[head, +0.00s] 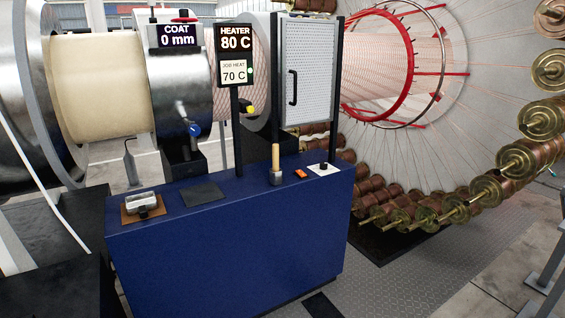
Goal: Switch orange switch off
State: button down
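A small orange switch (301,174) sits on the top of the blue cabinet (235,255), toward its right end. It lies between a wooden-handled tool (276,165) on its left and a white plate with a black knob (322,168) on its right. The switch is too small to tell which way it is set. My gripper is not in view.
A metal block on a brown pad (142,206) and a dark pad (202,194) lie on the cabinet's left part. A heater sign (235,55) on a post and a perforated panel (307,75) stand behind. Copper spools (524,158) ring the right side. Floor in front right is clear.

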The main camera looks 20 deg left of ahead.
aim_at(300, 172)
jog(key=u, duration=0.4)
jog(key=i, duration=0.8)
jog(key=u, duration=0.9)
jog(key=i, duration=0.95)
jog(key=u, duration=0.45)
